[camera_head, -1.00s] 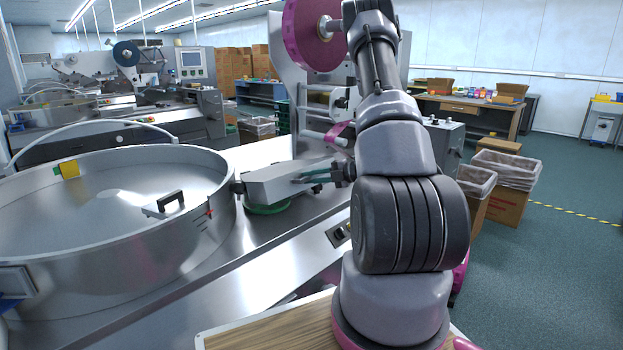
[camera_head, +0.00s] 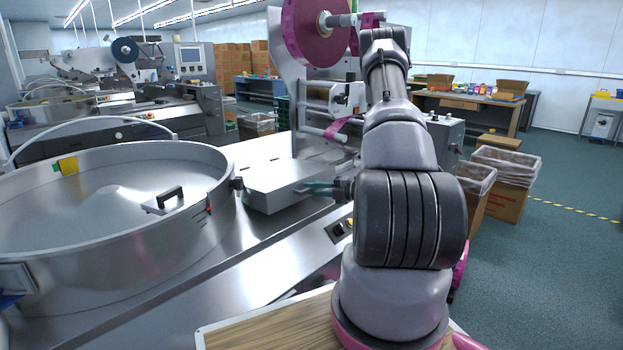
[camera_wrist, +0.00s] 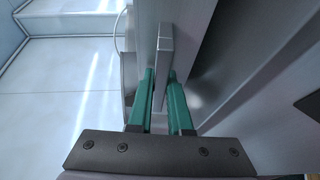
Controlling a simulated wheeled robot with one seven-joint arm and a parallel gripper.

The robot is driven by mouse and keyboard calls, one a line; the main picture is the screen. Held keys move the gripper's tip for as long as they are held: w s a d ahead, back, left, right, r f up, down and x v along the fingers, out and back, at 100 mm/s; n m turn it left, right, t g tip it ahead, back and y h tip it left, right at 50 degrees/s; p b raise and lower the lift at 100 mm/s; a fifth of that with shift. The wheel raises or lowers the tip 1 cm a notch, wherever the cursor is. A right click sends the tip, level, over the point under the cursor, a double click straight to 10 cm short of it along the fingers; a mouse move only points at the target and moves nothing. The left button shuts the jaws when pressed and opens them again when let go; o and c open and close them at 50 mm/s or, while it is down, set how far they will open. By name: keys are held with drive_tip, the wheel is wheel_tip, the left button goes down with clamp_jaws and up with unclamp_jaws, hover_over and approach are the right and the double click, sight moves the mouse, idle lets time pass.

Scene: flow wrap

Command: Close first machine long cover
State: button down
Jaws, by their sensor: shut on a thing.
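The long cover (camera_head: 283,187) is a grey metal box-like lid on the machine deck, just right of the big round steel bowl (camera_head: 120,230). It lies low, close to the deck, and I cannot tell whether it is fully down. My gripper (camera_head: 318,186) is at its right side, with green fingers pointing left. In the wrist view, the green fingers (camera_wrist: 160,85) are on both sides of a thin grey bar (camera_wrist: 163,55) on the cover and are shut on it. My arm hides part of the machine behind.
The pink film reel (camera_head: 318,30) and its rollers stand above and behind the cover. The bowl's rim is close on the left. A grey control box (camera_head: 445,140) and lined cardboard bins (camera_head: 500,180) stand to the right.

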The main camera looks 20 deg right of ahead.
sight(313, 212)
wheel_tip(313, 212, down, 4)
drive_tip(key=shift+f, duration=0.35)
drive_tip(key=c, duration=0.8)
unclamp_jaws()
drive_tip(key=shift+f, duration=0.15)
drive_tip(key=shift+c, duration=0.2)
drive_tip(key=shift+s+d, duration=0.1)
drive_tip(key=shift+d, duration=0.05)
drive_tip(key=v, duration=1)
drive_tip(key=shift+s, duration=0.15)
drive_tip(key=shift+d, duration=0.1)
